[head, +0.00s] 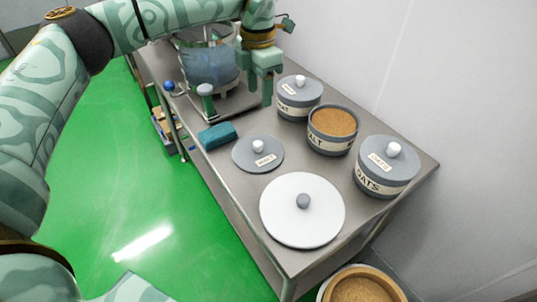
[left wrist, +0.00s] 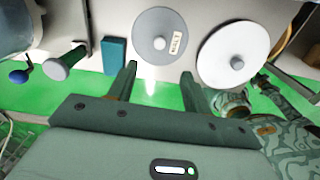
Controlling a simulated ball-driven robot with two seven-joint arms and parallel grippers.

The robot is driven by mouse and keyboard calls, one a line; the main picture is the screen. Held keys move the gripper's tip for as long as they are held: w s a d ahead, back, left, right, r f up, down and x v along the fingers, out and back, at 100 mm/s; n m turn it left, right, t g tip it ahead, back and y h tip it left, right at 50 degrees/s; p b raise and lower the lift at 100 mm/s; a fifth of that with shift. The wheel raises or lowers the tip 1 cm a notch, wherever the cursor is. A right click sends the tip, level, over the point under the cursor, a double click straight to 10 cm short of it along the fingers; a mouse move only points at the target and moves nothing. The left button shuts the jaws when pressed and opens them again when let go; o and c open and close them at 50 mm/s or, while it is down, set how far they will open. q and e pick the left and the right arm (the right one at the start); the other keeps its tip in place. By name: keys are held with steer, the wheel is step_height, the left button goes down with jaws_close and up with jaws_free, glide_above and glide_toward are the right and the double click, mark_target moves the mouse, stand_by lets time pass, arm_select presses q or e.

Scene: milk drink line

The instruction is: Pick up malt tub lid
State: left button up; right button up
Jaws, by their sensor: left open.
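The malt tub lid (head: 258,153) is a grey disc with a white knob and a label, lying flat on the metal table. It also shows in the left wrist view (left wrist: 157,35), ahead of the fingers. The malt tub (head: 332,130) stands open behind it, filled with brown powder. My left gripper (head: 262,88) is open and empty. In the head view it hangs above the table, behind the lid and left of the tubs. In the left wrist view its two fingers (left wrist: 158,82) are spread apart, with nothing between them.
A large white lid (head: 302,210) lies in front of the malt lid. A teal block (head: 217,135) lies left of it. The oats tub (head: 387,168) and another lidded tub (head: 299,97) flank the malt tub. A glass vessel (head: 209,65) stands at the far end. A wall closes the right side.

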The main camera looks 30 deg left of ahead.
arm_select(q)
steer(key=b, duration=0.3)
glide_above(258, 143)
steer(key=w, duration=0.1)
steer(key=shift+n, duration=0.3)
step_height(258, 143, down, 11)
steer(key=shift+r, duration=0.15)
steer(key=shift+s+f+b, duration=0.2)
steer(key=shift+f+b, duration=0.15)
steer(key=shift+f, duration=0.4)
steer(key=f, duration=0.1)
steer(key=f+b, duration=0.1)
steer(key=f, duration=0.2)
steer(key=shift+s+f+b, duration=0.2)
steer(key=shift+s+b, duration=0.05)
steer(key=shift+b, duration=0.1)
steer(key=shift+r, duration=0.15)
arm_select(e)
steer(key=f, duration=0.1)
steer(key=s+f, duration=0.1)
steer(key=f, duration=0.3)
steer(key=shift+s+a, duration=0.1)
steer(key=shift+s, duration=0.2)
arm_select(q)
steer(key=c, duration=1.1)
arm_select(e)
steer(key=shift+a, duration=0.1)
